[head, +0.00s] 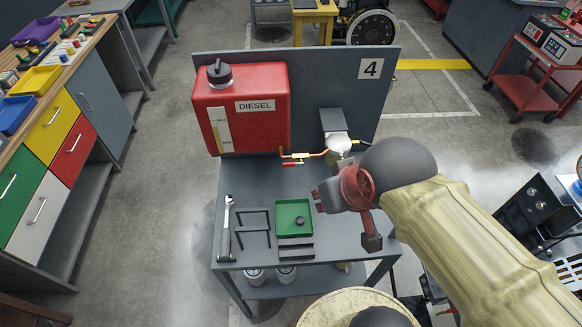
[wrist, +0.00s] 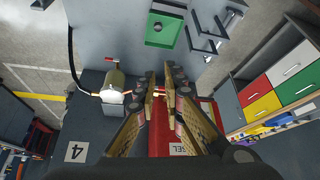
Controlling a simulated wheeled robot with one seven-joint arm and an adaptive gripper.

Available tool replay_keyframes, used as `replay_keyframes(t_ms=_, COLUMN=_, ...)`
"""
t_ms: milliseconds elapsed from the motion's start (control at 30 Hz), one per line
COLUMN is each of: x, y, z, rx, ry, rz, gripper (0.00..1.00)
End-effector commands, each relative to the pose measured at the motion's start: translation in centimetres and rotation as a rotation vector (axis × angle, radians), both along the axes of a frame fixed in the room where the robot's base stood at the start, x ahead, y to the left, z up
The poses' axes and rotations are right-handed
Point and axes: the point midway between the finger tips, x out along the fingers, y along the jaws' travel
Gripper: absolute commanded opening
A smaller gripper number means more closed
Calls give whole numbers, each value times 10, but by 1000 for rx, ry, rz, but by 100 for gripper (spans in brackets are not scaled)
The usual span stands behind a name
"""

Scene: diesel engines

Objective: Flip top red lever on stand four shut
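On stand four, a small red lever (head: 291,164) sits on the brass fuel line under the red diesel tank (head: 262,125). In the head view it looks roughly level, along the line. The line runs right to a filter with a pale bowl (head: 340,144). My gripper (head: 322,197) is in front of the line, lower and to the right of the lever. In the wrist view my gripper (wrist: 161,74) has its fingers apart, with nothing clearly held. The line passes beyond them, and the top lever is hard to make out there. Another small red handle (wrist: 111,60) shows at the filter's end.
A drawer bench (head: 40,185) is at left, an engine at lower right.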

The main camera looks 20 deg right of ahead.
Motion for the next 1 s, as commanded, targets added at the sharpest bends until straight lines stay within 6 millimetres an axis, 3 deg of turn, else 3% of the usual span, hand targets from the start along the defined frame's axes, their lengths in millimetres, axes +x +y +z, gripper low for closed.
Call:
replay_keyframes(t_ms=167, x=-1, y=18, z=-6, rx=-1, ry=9, rz=67, gripper=0)
replay_keyframes(t_ms=300, x=-9, y=45, z=-40, rx=-11, ry=83, rz=175, gripper=0)
replay_keyframes(t_ms=433, x=-21, y=52, z=-84, rx=-117, ry=178, rz=312, gripper=0)
replay_keyframes(t_ms=567, x=-32, y=41, z=-128, rx=-308, ry=268, rz=488, gripper=0)
replay_keyframes(t_ms=700, x=-34, y=17, z=-165, rx=-576, ry=347, rz=719, gripper=0)
replay_keyframes(t_ms=1000, x=-2, y=-16, z=-198, rx=-1147, ry=414, rz=1204, gripper=0)
